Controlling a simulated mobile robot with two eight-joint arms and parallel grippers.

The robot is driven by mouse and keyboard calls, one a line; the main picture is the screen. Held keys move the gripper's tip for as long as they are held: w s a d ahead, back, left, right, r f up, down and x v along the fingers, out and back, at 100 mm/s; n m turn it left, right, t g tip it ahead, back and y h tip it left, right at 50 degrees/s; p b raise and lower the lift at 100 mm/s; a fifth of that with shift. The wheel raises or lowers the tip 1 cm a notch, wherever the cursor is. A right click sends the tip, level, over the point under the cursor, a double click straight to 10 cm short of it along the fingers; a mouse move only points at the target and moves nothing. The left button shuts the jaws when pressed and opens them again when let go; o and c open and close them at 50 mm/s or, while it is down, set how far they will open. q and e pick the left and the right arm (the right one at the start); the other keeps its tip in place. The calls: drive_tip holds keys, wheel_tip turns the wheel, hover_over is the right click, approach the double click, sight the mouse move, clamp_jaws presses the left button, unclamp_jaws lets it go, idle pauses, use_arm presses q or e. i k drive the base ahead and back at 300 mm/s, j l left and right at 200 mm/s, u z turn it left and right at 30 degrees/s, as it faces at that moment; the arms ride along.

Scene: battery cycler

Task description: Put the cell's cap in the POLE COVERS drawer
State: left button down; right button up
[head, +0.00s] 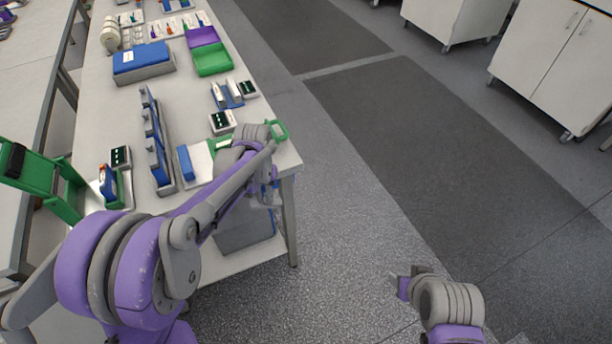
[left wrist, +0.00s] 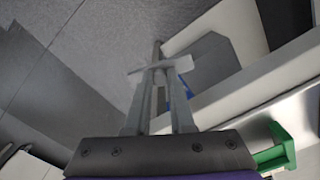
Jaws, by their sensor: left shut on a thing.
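My left gripper (head: 268,196) is low beside the near right corner of the table, and its fingers show in the left wrist view (left wrist: 158,72). They are shut on a small pale, flat piece (left wrist: 150,67) that lies across the fingertips; I cannot tell for sure whether it is the cap. A grey box with some blue (head: 245,234) is below the tabletop, close to this gripper; I cannot read any POLE COVERS label. My right gripper (head: 405,284) is over the floor at the lower right, too small to judge its jaws.
The long white table (head: 205,108) carries a blue upright rack (head: 157,143), a blue-lidded box (head: 143,62), a green tray with purple lid (head: 212,60) and small devices with dark screens (head: 221,122). A green frame (head: 40,178) stands at left. Floor right of the table is clear.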

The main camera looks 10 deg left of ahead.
sight(108, 185)
drive_tip(key=i+l+z, duration=0.1)
drive_tip(key=z, duration=0.35)
drive_tip(key=i+l+z, duration=0.1)
drive_tip(key=z, duration=0.3)
drive_tip(key=i+z, duration=0.2)
drive_tip(key=z, duration=0.25)
drive_tip(key=i+l, duration=0.1)
drive_tip(key=i, duration=0.5)
drive_tip(key=i+l+u, duration=0.15)
drive_tip(key=i, duration=0.5)
drive_tip(key=i+j+u, duration=0.1)
drive_tip(key=i+u, duration=0.15)
drive_tip(key=u, duration=0.15)
drive_tip(key=i+u, duration=0.2)
drive_tip(key=u, duration=0.25)
drive_tip(key=i+l+u, duration=0.1)
drive_tip(key=i+u, duration=0.15)
drive_tip(key=u, duration=0.15)
drive_tip(key=i+j+u, duration=0.15)
drive_tip(key=u, duration=0.3)
drive_tip(key=i+u, duration=0.25)
drive_tip(key=u, duration=0.15)
drive_tip(key=i+u, duration=0.25)
drive_tip(key=u, duration=0.2)
drive_tip(key=i+u, duration=0.2)
drive_tip(key=u, duration=0.25)
